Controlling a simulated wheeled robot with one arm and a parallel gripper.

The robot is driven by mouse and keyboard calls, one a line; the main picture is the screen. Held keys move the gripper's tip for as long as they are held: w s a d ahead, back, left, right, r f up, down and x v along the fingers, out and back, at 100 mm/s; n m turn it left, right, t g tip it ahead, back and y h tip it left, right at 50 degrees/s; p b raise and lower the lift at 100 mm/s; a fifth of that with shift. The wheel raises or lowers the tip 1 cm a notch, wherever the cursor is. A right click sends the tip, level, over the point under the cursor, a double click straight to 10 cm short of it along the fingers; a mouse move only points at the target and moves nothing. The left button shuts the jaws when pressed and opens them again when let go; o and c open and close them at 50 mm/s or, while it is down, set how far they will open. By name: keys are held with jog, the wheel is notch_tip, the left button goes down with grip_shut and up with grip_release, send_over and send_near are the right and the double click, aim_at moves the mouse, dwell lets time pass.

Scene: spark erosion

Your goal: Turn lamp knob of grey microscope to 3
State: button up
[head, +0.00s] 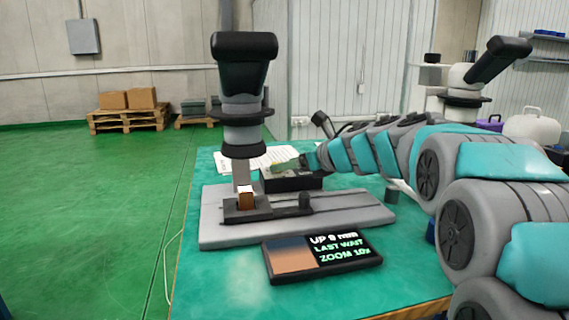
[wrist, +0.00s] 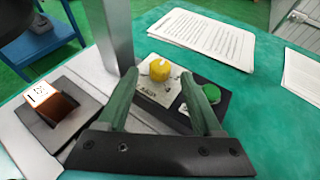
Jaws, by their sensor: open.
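The grey microscope (head: 242,100) stands on a grey base (head: 340,215) on the green table. Behind its column is a dark control box (head: 295,183). In the wrist view the box (wrist: 225,116) carries a yellow knob (wrist: 160,70) on a pale marked plate and a green knob (wrist: 210,92). The plate's marks are too small to read, so I cannot tell the setting or which knob is the lamp's. My gripper (wrist: 158,76) is open, its two green fingers apart on either side of the yellow knob's line of sight. Contact with it does not show.
A display (head: 322,257) in front reads "LAST WAIT". A brown block (head: 245,201) sits on the microscope stage. The microscope's column (wrist: 113,35) is close left of my fingers. Papers (wrist: 205,37) lie behind the box. A second microscope (head: 465,95) stands at right.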

jog(key=shift+x, duration=1)
jog(key=shift+r, duration=0.1)
grip_shut()
